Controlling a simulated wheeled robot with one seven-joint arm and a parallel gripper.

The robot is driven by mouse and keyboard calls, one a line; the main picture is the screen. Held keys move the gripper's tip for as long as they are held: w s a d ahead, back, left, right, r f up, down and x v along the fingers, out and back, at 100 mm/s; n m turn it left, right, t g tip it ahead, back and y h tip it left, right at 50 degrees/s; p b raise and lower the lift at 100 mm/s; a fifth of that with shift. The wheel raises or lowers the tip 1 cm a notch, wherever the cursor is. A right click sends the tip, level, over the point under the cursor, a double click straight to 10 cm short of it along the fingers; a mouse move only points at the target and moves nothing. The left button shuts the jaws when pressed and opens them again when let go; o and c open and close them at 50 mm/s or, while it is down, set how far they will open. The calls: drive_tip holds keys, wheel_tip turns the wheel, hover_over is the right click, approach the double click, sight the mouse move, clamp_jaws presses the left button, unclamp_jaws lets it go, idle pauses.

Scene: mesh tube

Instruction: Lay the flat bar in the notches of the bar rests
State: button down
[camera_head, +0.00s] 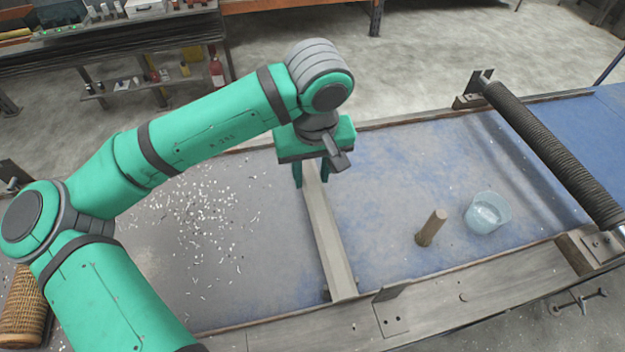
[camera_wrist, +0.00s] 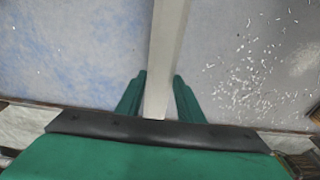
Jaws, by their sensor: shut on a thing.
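The flat bar (camera_head: 327,230) is long, pale grey and straight. In the head view it runs from my gripper (camera_head: 311,176) toward the near edge of the blue table. My gripper points down and is shut on the bar's far end. In the wrist view the bar (camera_wrist: 167,50) passes between the two green fingers of my gripper (camera_wrist: 159,82). I cannot tell how high the bar is above the table. A small dark piece (camera_head: 326,295) shows beside its near end; it may be part of a bar rest. Otherwise the bar rests and their notches are not clearly seen.
On the blue table (camera_head: 385,185), a wooden peg (camera_head: 431,227) and a translucent cup (camera_head: 487,212) stand right of the bar. White scraps (camera_head: 205,215) lie to its left. A dark ribbed roller (camera_head: 550,150) crosses the right side. A metal bracket (camera_head: 390,312) stands on the near rail.

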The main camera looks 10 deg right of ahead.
sight(314, 172)
drive_tip(key=shift+w+d+f, duration=0.25)
drive_tip(key=shift+w+f, duration=0.25)
drive_tip(key=shift+f, duration=0.15)
drive_tip(key=shift+w+d+f, duration=0.25)
drive_tip(key=shift+w+f, duration=0.25)
drive_tip(key=shift+f, duration=0.15)
drive_tip(key=shift+w+f, duration=0.2)
drive_tip(key=shift+f, duration=1.5)
drive_tip(key=shift+f, duration=0.1)
drive_tip(key=c, duration=1.2)
unclamp_jaws()
drive_tip(key=shift+f, duration=0.1)
drive_tip(key=r, duration=0.4)
drive_tip(key=s+r, duration=0.1)
drive_tip(key=r, duration=0.7)
drive_tip(key=shift+s, duration=0.35)
drive_tip(key=shift+r, duration=0.1)
drive_tip(key=shift+s, duration=0.15)
